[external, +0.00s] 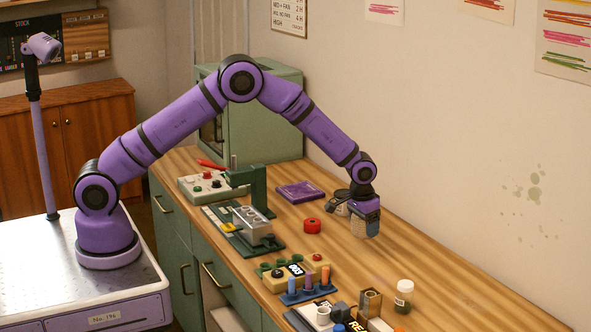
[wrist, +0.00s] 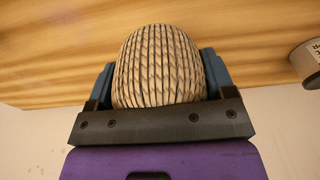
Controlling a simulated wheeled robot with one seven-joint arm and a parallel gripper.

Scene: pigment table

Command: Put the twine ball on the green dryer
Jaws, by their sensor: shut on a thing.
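The twine ball (wrist: 158,65), pale and wound with dark strands, fills the middle of the wrist view. My gripper (wrist: 157,82) is shut on it, with a blue finger on each side. In the external view my gripper (external: 360,218) points down above the right part of the wooden table, and the ball (external: 358,229) shows small between the fingers. I cannot tell if the ball touches the table. The green dryer (external: 265,125) is a large box at the back of the table against the wall. My arm passes in front of its upper part.
A red round piece (external: 312,226) and a purple packet (external: 300,191) lie left of my gripper. A green press-like stand (external: 258,190), a grey block (external: 252,226) and a control box (external: 205,187) stand further left. A white-capped jar (external: 404,296) stands in front. The right of the table is clear.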

